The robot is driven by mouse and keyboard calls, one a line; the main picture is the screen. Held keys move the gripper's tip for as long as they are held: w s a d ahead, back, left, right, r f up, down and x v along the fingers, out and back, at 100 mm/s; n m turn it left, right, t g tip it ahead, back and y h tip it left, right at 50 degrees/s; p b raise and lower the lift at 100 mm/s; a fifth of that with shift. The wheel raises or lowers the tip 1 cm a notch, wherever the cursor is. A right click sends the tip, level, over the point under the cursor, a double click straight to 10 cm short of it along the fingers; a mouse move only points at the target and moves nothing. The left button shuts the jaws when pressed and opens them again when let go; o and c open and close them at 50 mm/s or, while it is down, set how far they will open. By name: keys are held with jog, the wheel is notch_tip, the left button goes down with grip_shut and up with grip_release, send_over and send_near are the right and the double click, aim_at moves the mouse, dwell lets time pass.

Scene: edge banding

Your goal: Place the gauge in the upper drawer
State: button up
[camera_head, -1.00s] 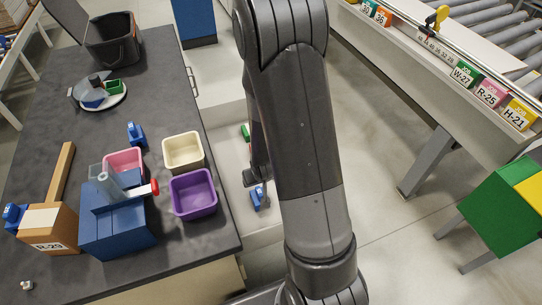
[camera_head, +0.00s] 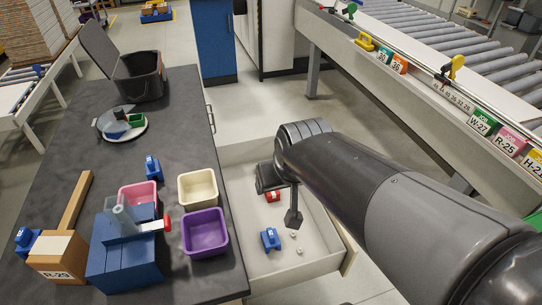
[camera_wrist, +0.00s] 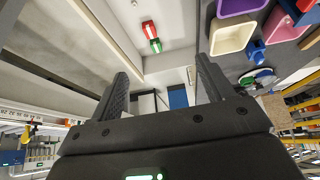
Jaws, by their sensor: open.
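An open drawer (camera_head: 242,262) extends from the right side of the workbench, with its inside in view. A small blue device (camera_head: 270,239) lies in it near the front. Another blue device (camera_head: 152,168) stands on the bench behind the bins, and a third (camera_head: 28,238) is by the cardboard box. I cannot tell which, if any, is the gauge. My gripper (camera_head: 292,218) is over the drawer, beside the blue device there. In the wrist view my gripper (camera_wrist: 162,70) has its fingers apart, with nothing between them.
The drawer also holds a red item (camera_head: 272,196) and small pale pieces; a green item (camera_wrist: 156,46) shows in the wrist view. Cream (camera_head: 198,188) and purple (camera_head: 205,232) bins stand near the bench edge. A roller conveyor (camera_head: 440,50) is at right.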

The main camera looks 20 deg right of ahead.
jog(key=s+r, duration=0.4)
jog(key=s, duration=0.2)
jog(key=shift+a, duration=0.25)
jog(key=shift+o, duration=0.3)
jog(key=shift+o, duration=1.4)
jog(key=shift+w+d, duration=0.1)
jog(key=shift+w, duration=0.2)
jog(key=shift+o, duration=1.2)
jog(key=w+d+f+m+g+y, duration=0.2)
jog(key=w+d+m, duration=0.4)
jog(key=w, duration=0.4)
jog(key=shift+w+d+f+m+g, duration=0.2)
jog(key=shift+f+m+g, duration=0.3)
jog(key=shift+f+g, duration=0.3)
jog(key=w+d+f+m+y, duration=0.4)
jog(key=w+d+f+m, duration=0.35)
jog(key=d, duration=0.35)
jog(key=s+d+f+m+t+y, duration=0.15)
jog(key=d+f+m+t, duration=0.35)
jog(key=d+f, duration=0.7)
jog(key=s+d+f+m+t+y, duration=0.1)
jog(key=d+f+m+t+y, duration=0.15)
jog(key=d+f+m, duration=0.7)
jog(key=w+a+f+n, duration=0.2)
jog(key=w+a+f, duration=0.2)
jog(key=w+f, duration=0.1)
jog(key=shift+w+a+f+n, duration=0.35)
jog(key=shift+f+n, duration=0.05)
jog(key=shift+f, duration=0.2)
